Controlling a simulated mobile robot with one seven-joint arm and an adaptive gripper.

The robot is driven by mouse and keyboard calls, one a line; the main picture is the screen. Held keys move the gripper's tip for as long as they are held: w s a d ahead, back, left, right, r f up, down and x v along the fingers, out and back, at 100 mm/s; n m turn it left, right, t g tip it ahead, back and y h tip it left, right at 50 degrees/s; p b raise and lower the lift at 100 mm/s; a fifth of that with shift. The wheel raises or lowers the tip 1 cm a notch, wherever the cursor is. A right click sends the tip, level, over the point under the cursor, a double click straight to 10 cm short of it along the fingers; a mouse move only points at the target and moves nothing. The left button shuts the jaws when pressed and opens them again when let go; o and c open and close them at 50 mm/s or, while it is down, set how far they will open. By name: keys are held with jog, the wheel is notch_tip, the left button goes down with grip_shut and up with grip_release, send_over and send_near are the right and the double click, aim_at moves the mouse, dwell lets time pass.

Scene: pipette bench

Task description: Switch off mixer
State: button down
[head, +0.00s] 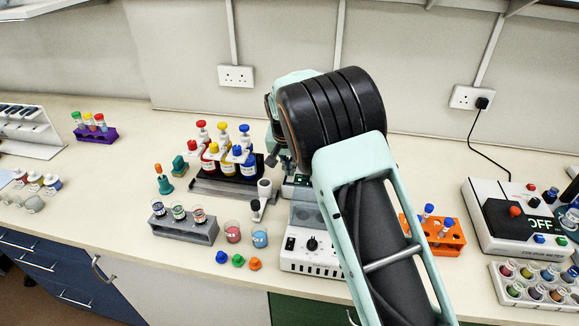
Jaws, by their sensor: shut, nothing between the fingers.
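A white bench device (318,262) with a black dial (312,244) and front vents stands mid-bench; my arm hides its right part. A small dark panel with a green glow (301,180) shows at its upper back. A second white device (482,195) at the right has a dark panel, a red knob (514,211) and a display (541,226) reading OFF. My gripper (284,160) is shut and empty, partly hidden behind my arm, above the back of the middle device. Contact with it cannot be made out.
Left of the middle device are a rack of colour-capped bottles (190,186), a grey vial rack (168,231), two beakers (233,236) and loose caps (238,261). An orange tube rack (455,238) and a white vial tray (507,298) stand right. The left-middle bench is clear.

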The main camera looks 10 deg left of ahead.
jog(key=shift+w+f+b, duration=0.25)
jog(key=shift+f+b, duration=0.35)
jog(key=shift+b, duration=0.45)
jog(key=shift+r, duration=0.2)
jog(key=shift+s, duration=0.1)
jog(key=shift+f, duration=0.1)
jog(key=shift+s+f, duration=0.15)
jog(key=shift+s, duration=0.25)
jog(key=shift+s+d, duration=0.1)
jog(key=shift+s, duration=0.4)
